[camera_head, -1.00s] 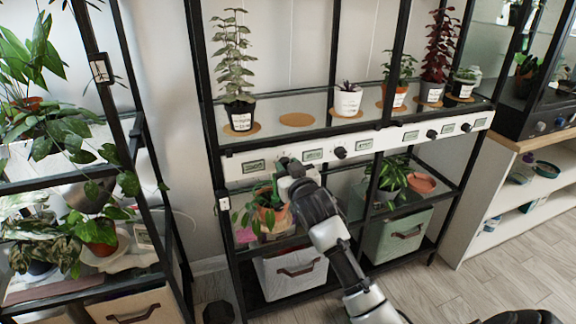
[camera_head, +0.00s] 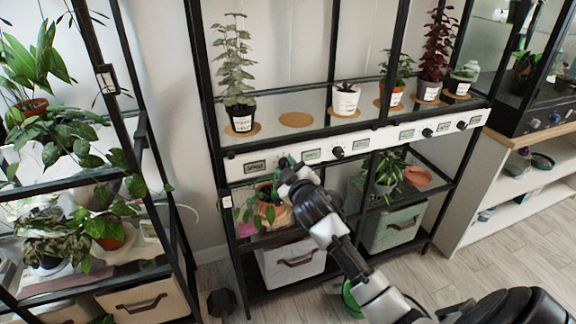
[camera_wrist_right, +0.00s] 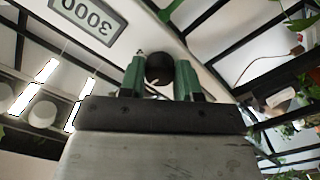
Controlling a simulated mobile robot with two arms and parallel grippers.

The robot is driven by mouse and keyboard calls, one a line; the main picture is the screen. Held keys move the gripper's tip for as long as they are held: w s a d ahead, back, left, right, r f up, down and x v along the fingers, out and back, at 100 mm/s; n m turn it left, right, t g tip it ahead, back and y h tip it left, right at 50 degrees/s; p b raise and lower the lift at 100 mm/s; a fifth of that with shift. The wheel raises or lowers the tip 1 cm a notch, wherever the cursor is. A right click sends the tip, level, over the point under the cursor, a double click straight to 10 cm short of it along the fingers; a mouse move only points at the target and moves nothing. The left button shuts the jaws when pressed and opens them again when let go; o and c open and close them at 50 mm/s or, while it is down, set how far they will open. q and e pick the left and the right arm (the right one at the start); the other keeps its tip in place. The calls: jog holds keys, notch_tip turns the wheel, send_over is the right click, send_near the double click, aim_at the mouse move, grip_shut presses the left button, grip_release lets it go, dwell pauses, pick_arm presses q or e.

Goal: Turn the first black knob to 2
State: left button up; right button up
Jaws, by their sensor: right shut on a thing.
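The first black knob (camera_wrist_right: 160,67) is at the left end of the white control strip (camera_head: 228,170), beside a small display (camera_head: 255,166). In the right wrist view that display (camera_wrist_right: 88,12) reads 3000, upside down. My right gripper (camera_head: 284,166) reaches up to the strip, and its green fingers (camera_wrist_right: 160,74) sit on both sides of the knob, shut on it. The gripper hides this knob in the head view. The knob's pointer setting cannot be read. My left gripper is not in view.
More black knobs (camera_head: 338,152) and displays line the strip to the right. Potted plants stand on the glass shelf (camera_head: 296,134) above. A potted plant (camera_head: 270,210) sits just below my gripper. A dark weight-like object (camera_head: 222,303) and a green object (camera_head: 352,298) are low down.

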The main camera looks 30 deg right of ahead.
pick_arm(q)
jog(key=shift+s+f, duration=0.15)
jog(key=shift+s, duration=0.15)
pick_arm(e)
jog(key=o, duration=0.9)
jog(key=shift+o, duration=0.2)
jog(key=shift+s, duration=0.1)
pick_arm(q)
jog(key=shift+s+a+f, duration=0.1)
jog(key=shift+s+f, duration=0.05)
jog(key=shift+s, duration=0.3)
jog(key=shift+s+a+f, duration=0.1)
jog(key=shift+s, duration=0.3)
pick_arm(e)
jog(key=v, duration=1)
jog(key=shift+s, duration=0.3)
